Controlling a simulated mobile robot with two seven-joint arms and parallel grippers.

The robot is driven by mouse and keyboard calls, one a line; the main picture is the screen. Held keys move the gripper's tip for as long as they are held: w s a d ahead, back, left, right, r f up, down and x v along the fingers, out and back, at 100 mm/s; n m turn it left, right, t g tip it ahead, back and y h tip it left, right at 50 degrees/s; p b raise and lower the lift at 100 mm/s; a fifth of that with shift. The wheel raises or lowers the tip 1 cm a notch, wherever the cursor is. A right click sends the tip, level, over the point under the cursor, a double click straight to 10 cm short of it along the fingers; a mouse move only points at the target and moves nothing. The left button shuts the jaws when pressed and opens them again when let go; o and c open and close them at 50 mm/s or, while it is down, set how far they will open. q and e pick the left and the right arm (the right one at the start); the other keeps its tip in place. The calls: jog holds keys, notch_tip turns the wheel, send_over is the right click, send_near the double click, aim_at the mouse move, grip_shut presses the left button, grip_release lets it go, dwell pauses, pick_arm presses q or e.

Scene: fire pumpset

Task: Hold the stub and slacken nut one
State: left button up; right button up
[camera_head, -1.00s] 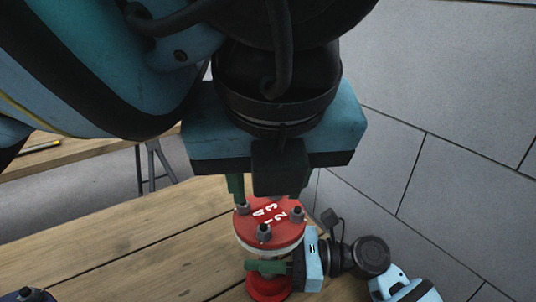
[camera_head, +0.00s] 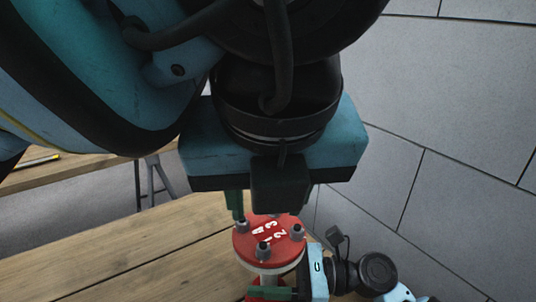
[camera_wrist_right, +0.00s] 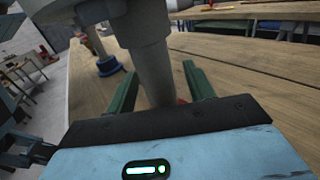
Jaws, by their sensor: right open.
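The stub is a grey post (camera_wrist_right: 150,62) under a red numbered flange (camera_head: 269,236). Grey nuts on studs stand around the flange rim, with one nut (camera_head: 263,250) at the front; the small numbers are hard to match to nuts. My right gripper (camera_head: 258,287) comes in low from the right. Its green fingers stand on both sides of the stub in the right wrist view; they are open, and contact cannot be told. My left gripper (camera_head: 272,213) points down over the flange's back edge, its green fingers spread. Its body hides the back of the flange.
The wooden table (camera_head: 140,250) is clear left of the flange. A blue base with a post (camera_wrist_right: 108,66) stands farther along it in the right wrist view. A grey block wall (camera_head: 460,130) rises behind on the right. Another bench (camera_head: 60,170) is at the back left.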

jog(key=d, duration=1.1)
jog(key=shift+s+d, duration=0.1)
jog(key=shift+s, duration=0.15)
